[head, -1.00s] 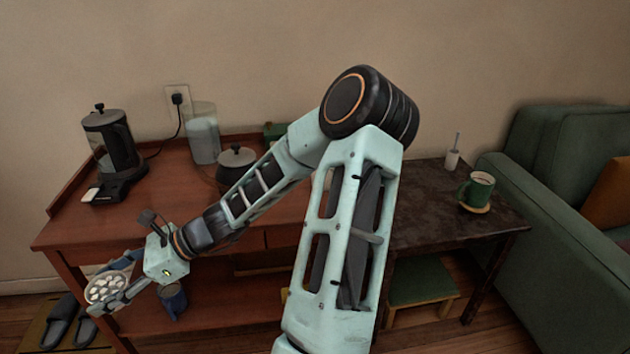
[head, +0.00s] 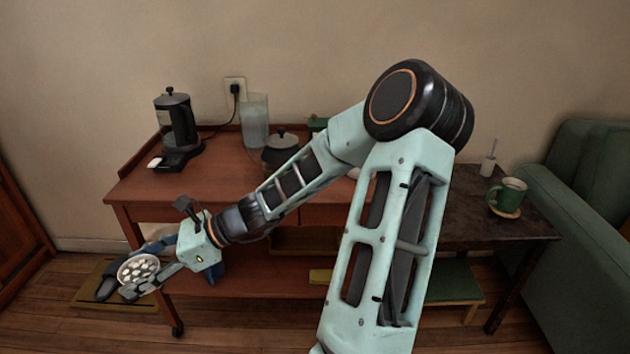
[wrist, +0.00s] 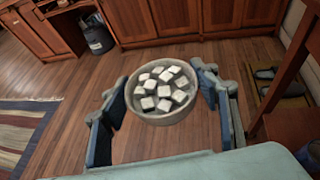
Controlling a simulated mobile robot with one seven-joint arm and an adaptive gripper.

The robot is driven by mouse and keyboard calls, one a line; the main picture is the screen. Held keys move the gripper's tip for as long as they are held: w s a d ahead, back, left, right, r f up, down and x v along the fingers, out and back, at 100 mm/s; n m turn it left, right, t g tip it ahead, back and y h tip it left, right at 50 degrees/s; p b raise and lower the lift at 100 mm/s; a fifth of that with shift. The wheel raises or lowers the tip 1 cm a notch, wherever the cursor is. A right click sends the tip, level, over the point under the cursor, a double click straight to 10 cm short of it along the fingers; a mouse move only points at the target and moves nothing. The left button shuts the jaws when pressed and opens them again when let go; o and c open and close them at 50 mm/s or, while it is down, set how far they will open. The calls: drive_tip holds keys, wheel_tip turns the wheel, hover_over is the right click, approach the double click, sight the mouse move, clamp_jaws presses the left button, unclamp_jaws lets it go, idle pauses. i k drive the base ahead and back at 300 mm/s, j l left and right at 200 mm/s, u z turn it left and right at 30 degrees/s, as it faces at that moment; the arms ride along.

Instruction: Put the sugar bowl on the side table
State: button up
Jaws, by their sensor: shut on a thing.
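The sugar bowl (wrist: 165,95) is a round pale bowl holding several white sugar cubes. It also shows in the head view (head: 138,270). My gripper (wrist: 168,100) is shut on the bowl, with one finger on each side of it, and holds it upright in the air over the floor, left of the wooden cart. The dark side table (head: 465,205) stands right of the cart in the head view, partly hidden behind my arm. A green mug (head: 508,194) on a round coaster (head: 503,213) and a small white pot with a stick (head: 488,165) stand on it.
The reddish wooden cart (head: 225,165) carries a coffee maker (head: 175,122), a glass canister (head: 254,120) and a dark lidded pot (head: 281,150). A green sofa (head: 585,200) borders the side table. In the wrist view, cabinets (wrist: 190,18) line the far side; bare floor lies between.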

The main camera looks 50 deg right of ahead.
sight(448, 213)
drive_tip(key=k+j+z, duration=0.25)
drive_tip(key=z, duration=1.35)
drive_tip(key=i+z, duration=0.2)
drive_tip(key=i, duration=0.75)
